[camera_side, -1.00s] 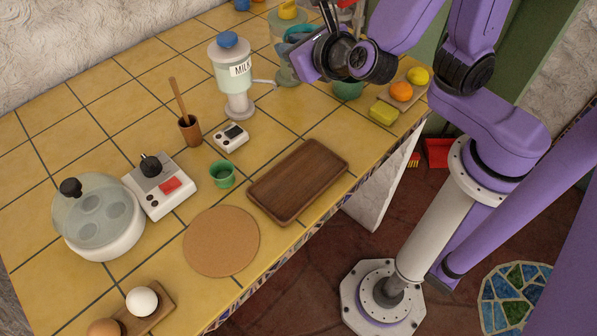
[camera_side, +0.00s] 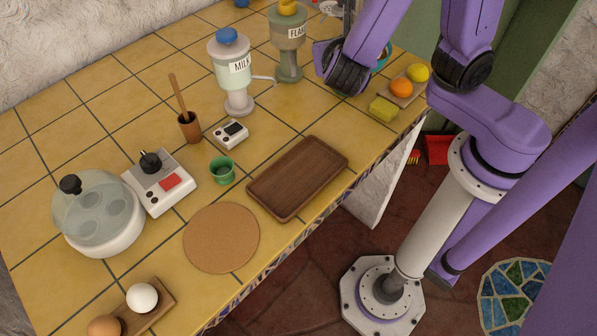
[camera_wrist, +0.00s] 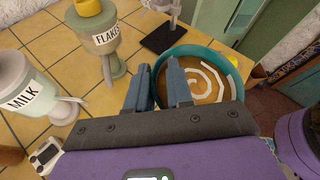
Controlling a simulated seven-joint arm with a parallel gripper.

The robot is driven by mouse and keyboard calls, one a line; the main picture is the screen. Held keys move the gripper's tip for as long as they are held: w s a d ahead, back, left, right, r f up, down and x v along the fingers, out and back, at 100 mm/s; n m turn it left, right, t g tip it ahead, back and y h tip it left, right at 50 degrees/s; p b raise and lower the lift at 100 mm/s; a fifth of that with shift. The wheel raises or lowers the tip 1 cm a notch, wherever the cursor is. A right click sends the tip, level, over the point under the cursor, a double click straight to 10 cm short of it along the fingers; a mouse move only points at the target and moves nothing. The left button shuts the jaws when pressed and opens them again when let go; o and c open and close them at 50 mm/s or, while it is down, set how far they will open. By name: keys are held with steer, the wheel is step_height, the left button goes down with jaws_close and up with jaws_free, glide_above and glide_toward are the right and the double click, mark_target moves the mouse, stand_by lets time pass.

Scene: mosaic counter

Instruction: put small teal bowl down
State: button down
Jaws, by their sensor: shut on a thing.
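The teal bowl (camera_wrist: 188,53) fills the right middle of the wrist view. Its inside is tan with a white swirl. My gripper (camera_wrist: 163,72) is shut on the bowl's near left rim, one finger inside and one outside. In the side view only a sliver of teal (camera_side: 386,55) shows beside my purple wrist. My gripper's fingers are mostly hidden there behind my own arm, near the back right of the counter. Whether the bowl's base touches the counter cannot be told.
The flakes dispenser (camera_side: 289,45) and milk dispenser (camera_side: 232,75) stand left of my gripper. A dark-based stand (camera_wrist: 163,38) is just behind the bowl. A board with an orange (camera_side: 401,88) and lemon (camera_side: 418,73), and a yellow sponge (camera_side: 382,110), lie to the right. The wooden tray (camera_side: 298,178) is empty.

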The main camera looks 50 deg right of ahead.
steer(key=s+a+f+m+g+y, duration=0.1)
steer(key=s+f+m+g+y, duration=0.15)
steer(key=s+m+g, duration=0.6)
steer(key=s+a+f+m+g+y, duration=0.1)
steer(key=s+a+m+g+y, duration=0.15)
steer(key=s+m+g, duration=0.65)
steer(key=w+a+r+m+t+y, duration=0.35)
steer(key=a+r+m+y, duration=0.2)
steer(key=m+y, duration=0.45)
steer(key=w+a+r+m+t+y, duration=0.2)
steer(key=w+a+r+m+y, duration=0.3)
steer(key=m+y, duration=0.5)
steer(key=shift+w+a+f+m+h, duration=0.1)
steer(key=shift+a+f+m+h, duration=0.25)
steer(key=shift+f, duration=3.1)
steer(key=shift+w+a+f+m+h, duration=0.1)
steer(key=shift+f+m+h, duration=0.25)
steer(key=shift+f, duration=3.15)
steer(key=shift+w+a+f+m+h, duration=0.1)
steer(key=shift+a+f+m+h, duration=0.25)
steer(key=shift+f, duration=3.1)
steer(key=shift+d, duration=0.15)
